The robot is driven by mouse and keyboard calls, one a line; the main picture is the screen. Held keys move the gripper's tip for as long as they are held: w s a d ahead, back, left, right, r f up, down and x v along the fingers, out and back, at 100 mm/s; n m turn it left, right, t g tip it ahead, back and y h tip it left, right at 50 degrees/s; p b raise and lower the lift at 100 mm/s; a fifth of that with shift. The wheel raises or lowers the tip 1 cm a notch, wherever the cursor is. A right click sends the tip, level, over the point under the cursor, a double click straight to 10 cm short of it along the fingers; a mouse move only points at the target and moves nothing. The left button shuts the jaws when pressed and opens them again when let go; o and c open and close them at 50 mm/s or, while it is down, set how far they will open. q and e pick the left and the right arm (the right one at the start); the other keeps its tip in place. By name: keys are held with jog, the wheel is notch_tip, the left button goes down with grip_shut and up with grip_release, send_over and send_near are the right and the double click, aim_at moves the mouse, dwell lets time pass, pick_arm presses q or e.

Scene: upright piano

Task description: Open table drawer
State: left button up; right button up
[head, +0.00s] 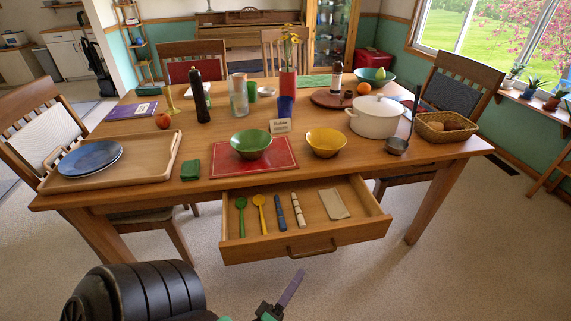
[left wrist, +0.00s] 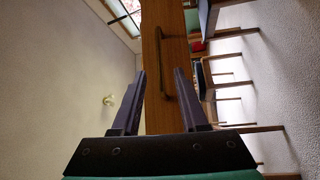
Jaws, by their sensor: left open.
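The table drawer (head: 300,216) stands pulled out from the front of the wooden table (head: 330,170). Its front carries a bar handle (head: 311,248). Inside lie a green spoon, a yellow spoon, a blue-handled item, a pale striped stick and a beige cloth. My left gripper (head: 283,298) is below and in front of the handle, apart from it, partly cut off by the lower edge. In the left wrist view its two fingers (left wrist: 160,72) are spread and empty, with the drawer front and handle (left wrist: 165,62) beyond them. My right gripper is not visible.
On the tabletop stand a tray with a blue plate (head: 90,158), a green bowl (head: 250,144), a yellow bowl (head: 326,142), a white pot (head: 377,117) and a basket (head: 445,126). Chairs stand around the table. Carpet in front of the drawer is clear.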

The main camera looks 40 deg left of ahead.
pick_arm(q)
jog(key=v, duration=0.5)
jog(key=shift+s, duration=0.2)
